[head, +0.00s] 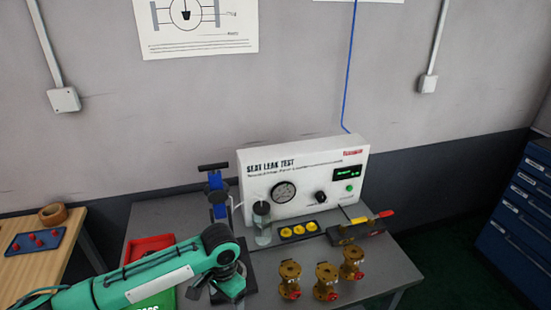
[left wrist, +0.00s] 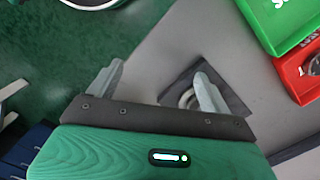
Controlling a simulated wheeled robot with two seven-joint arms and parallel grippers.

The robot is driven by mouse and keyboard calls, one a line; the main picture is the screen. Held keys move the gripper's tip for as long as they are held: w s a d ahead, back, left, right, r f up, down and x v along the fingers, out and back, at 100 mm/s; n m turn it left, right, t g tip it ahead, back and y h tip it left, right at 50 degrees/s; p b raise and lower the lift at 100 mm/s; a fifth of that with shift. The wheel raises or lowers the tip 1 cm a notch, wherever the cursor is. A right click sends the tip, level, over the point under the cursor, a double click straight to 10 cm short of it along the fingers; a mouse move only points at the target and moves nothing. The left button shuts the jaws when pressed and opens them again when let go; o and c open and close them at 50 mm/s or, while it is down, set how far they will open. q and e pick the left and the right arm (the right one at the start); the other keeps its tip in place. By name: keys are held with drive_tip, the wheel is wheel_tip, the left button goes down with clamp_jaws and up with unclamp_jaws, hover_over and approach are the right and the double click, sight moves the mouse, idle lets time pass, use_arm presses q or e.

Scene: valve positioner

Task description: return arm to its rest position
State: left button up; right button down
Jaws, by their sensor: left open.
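My left arm (head: 150,278), green with dark joints, reaches in from the left over the grey bench in the head view. My left gripper (head: 228,293) hangs down over the bench's front left part, near a black plate. In the left wrist view the gripper (left wrist: 160,72) has its two grey fingers wide apart with nothing between them. The dark square plate (left wrist: 236,98) shows behind one finger. A pale ring on it is partly hidden by that finger. My right gripper is in neither view.
The seat leak test box (head: 303,180) stands at the back of the bench (head: 385,275). A blue clamp stand (head: 218,197) is behind my gripper. Three brass valves (head: 290,278) (head: 326,281) (head: 351,262) stand to its right. Red (left wrist: 298,77) and green (left wrist: 282,22) trays lie nearby.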

use_arm(q)
drive_tip(key=s+d+f+t+h, duration=0.2)
drive_tip(key=s+d+h, duration=0.2)
drive_tip(key=s+d, duration=0.45)
drive_tip(key=s+a+f+n+t+y, duration=0.1)
drive_tip(key=s+a+n+y, duration=0.15)
drive_tip(key=s+a, duration=0.55)
drive_tip(key=s+a+n+t+y, duration=0.1)
drive_tip(key=s+a+n, duration=0.4)
drive_tip(key=a, duration=0.6)
wheel_tip(320, 180, down, 30)
drive_tip(key=m+g, duration=0.1)
drive_tip(key=s+a+f+g, duration=0.1)
drive_tip(key=s+a+f, duration=0.2)
drive_tip(key=s+f, duration=1.7)
drive_tip(key=shift+f, duration=0.4)
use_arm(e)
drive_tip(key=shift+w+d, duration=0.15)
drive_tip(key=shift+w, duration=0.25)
